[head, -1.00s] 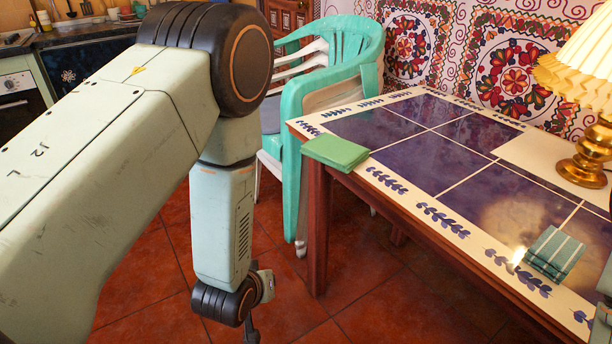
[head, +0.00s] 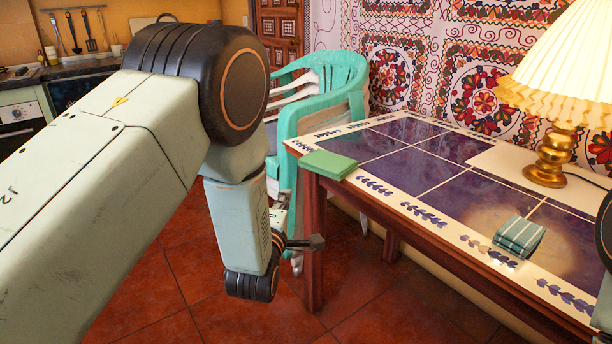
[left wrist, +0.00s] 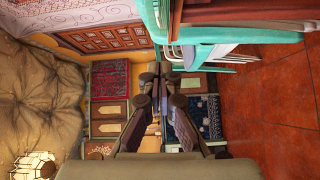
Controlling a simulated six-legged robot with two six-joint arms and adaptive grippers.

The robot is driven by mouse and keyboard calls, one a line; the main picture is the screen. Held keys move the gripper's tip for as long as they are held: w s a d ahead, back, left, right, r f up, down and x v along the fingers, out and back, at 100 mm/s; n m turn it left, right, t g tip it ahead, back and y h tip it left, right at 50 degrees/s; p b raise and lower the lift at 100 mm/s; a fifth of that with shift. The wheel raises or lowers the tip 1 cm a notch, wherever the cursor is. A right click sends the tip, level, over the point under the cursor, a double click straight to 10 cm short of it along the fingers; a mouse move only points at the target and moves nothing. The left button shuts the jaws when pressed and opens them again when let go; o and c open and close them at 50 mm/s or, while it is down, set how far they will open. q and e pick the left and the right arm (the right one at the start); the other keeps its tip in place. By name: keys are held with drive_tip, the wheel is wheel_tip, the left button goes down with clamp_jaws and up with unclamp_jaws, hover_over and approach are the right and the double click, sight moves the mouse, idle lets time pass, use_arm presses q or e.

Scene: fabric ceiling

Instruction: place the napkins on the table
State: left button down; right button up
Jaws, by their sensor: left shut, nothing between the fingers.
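A plain green folded napkin (head: 328,164) lies flat on the near left corner of the table (head: 412,206), which has a dark blue tiled top and a white border. A green napkin with white stripes (head: 519,236) lies folded near the table's front edge, further right. My left gripper (head: 316,242) is shut and empty, left of the table's front leg and below the tabletop. Its fingers also show in the left wrist view (left wrist: 161,84), with nothing held. My right gripper is out of view; only a dark piece of my right arm shows at the right edge.
A brass lamp (head: 552,160) with a pleated shade stands on a white panel at the table's back right. Stacked green and white plastic chairs (head: 325,95) stand behind the table's left end. Red tiled floor (head: 190,270) is clear in front.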

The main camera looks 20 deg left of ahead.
use_arm(q)
drive_tip(key=b, duration=0.3)
approach(310, 165)
drive_tip(key=w+a, duration=0.3)
drive_tip(key=shift+w+d+f+n+b, duration=0.15)
drive_tip(key=shift+w+d+b, duration=0.25)
drive_tip(key=shift+w, duration=0.2)
drive_tip(key=shift+w+d+f+n+b, duration=0.1)
drive_tip(key=shift+w+d+n+b, duration=0.05)
drive_tip(key=shift+w+d+b, duration=0.35)
drive_tip(key=shift+w+d, duration=0.15)
drive_tip(key=shift+w, duration=0.35)
drive_tip(key=shift+r, duration=0.1)
